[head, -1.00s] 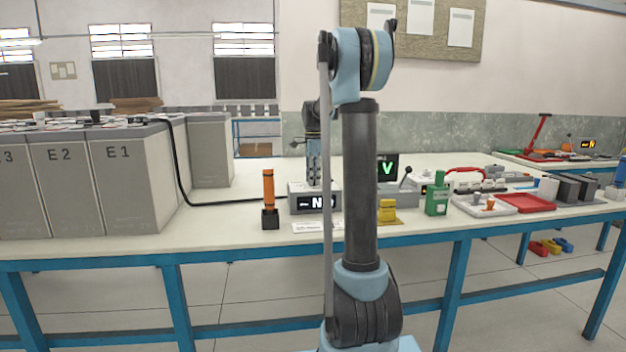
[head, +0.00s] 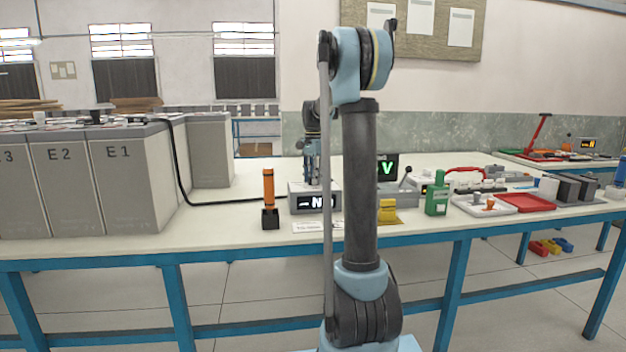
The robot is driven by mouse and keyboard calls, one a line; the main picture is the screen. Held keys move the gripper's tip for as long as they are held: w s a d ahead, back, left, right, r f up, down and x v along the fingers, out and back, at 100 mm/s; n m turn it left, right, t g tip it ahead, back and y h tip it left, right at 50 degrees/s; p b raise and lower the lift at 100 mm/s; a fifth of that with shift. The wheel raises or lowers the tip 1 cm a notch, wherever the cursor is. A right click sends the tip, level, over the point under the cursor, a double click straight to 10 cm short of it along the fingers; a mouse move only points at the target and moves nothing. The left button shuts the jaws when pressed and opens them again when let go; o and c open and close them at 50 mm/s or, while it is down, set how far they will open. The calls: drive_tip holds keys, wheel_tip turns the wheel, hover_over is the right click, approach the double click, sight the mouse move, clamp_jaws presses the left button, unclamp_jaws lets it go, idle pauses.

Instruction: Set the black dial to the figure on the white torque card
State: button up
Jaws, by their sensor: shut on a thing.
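A grey box with a lit display (head: 317,202) stands near the front of the bench; the display is partly cut off by my arm, and an "N" shows. My gripper (head: 311,181) points straight down onto the top of this box and is shut on the black dial there. The dial itself is hidden by the fingers and too small to make out. The white torque card (head: 312,227) lies flat on the bench in front of the box, partly behind my arm. Its figure is too small to read.
An orange-handled tool (head: 268,188) stands in a black holder left of the box. A black cable runs behind it. Tall grey cells (head: 125,190) fill the left.

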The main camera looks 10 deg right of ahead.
drive_tip(key=n, duration=0.6)
drive_tip(key=shift+w+n, duration=0.15)
drive_tip(key=shift+n, duration=0.15)
drive_tip(key=n, duration=0.5)
idle(0.4)
drive_tip(key=o, duration=1.1)
drive_tip(key=shift+c, duration=0.2)
wheel_tip(320, 180, up, 12)
drive_tip(key=shift+f, duration=0.1)
